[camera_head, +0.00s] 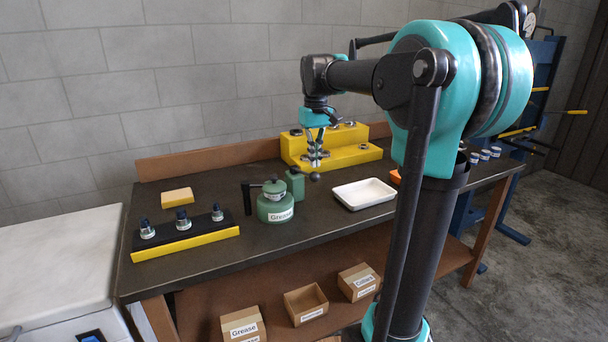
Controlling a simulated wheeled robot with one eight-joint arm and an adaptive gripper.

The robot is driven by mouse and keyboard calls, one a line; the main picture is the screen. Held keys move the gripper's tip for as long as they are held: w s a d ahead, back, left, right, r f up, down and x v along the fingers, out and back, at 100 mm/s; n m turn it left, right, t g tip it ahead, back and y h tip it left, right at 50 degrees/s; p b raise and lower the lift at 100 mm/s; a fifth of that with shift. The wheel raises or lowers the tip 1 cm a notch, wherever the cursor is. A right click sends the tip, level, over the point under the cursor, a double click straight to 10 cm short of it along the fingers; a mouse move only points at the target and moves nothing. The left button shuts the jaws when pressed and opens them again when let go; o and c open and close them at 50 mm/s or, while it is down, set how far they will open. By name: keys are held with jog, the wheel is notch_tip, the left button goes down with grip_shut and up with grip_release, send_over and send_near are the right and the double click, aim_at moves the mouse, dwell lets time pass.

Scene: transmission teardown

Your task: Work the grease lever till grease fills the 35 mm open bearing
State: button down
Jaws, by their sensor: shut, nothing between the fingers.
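The green grease pot (276,208), labelled "Grease", stands upright on the bench left of centre. A lever with a dark ball knob (314,176) reaches out to its right. A dark upright handle (247,197) stands at its left side. A dark round part (273,182) sits on top; I cannot tell whether it is the 35 mm bearing, and no grease fill can be made out. My gripper (315,163) points down just above the ball knob, in front of the yellow stepped rack. It is shut and empty; whether it touches the knob cannot be told.
The yellow stepped rack (300,150) holds several metal rings. A white tray (364,194) lies right of the pot. A yellow-fronted block with three posts (186,242) and a yellow sponge-like block (177,197) lie left. Cardboard boxes (306,302) sit on the lower shelf.

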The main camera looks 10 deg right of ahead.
aim_at(314, 179)
jog(key=shift+f, duration=0.1)
jog(key=shift+f, duration=3.5)
jog(key=shift+r, duration=3.6)
jog(key=shift+r, duration=0.1)
jog(key=shift+r, duration=2.4)
